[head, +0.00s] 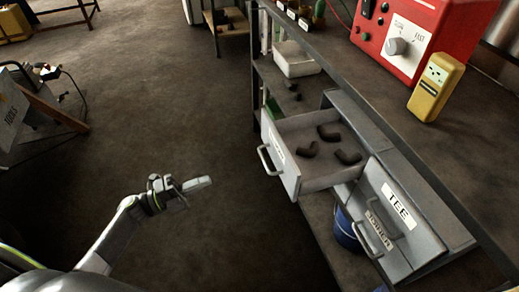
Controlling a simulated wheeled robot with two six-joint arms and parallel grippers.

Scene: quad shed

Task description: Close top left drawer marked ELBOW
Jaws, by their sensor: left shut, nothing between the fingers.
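The open drawer (312,180) is pulled out from a grey cabinet under the bench. Several dark elbow fittings (329,132) lie inside it. Its front has a bar handle (269,160) and a white label that is too slanted to read. Next to it on the right is a drawer front marked TEE (399,206), with a second label below it. My left gripper (205,183) is shut and empty, over the floor to the left of the open drawer and apart from it. My right gripper is not in view.
A bench top (400,110) carries a red machine (425,35) and a yellow meter (436,88). A white bin (296,60) sits on a shelf behind the drawer. A blue bucket (345,230) stands below.

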